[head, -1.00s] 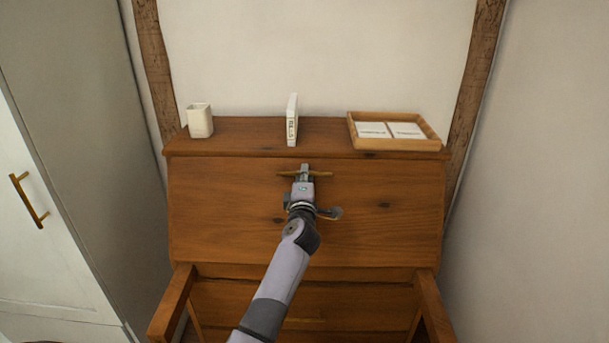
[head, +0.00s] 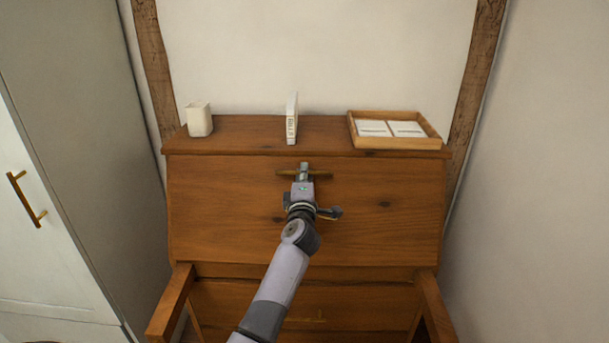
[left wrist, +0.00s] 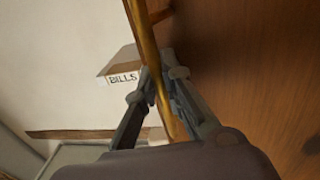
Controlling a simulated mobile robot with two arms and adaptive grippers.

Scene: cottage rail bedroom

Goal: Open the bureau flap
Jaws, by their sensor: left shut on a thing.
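The wooden bureau has a slanted flap (head: 225,205) that is up and closed in the head view. A brass bar handle (head: 318,173) sits near the flap's top edge. My left gripper (head: 304,172) is at the middle of this handle, shut on it. In the left wrist view the handle (left wrist: 146,50) runs between the two fingers (left wrist: 165,92), with the flap's wood (left wrist: 250,70) to the right. My right gripper is not in view.
On the bureau top (head: 250,137) stand a white cup (head: 199,120), an upright white box (head: 292,120) labelled BILLS, and a wooden tray (head: 438,144) with white cards. Two wooden arms (head: 172,305) jut forward below the flap. A white wardrobe (head: 60,240) stands left.

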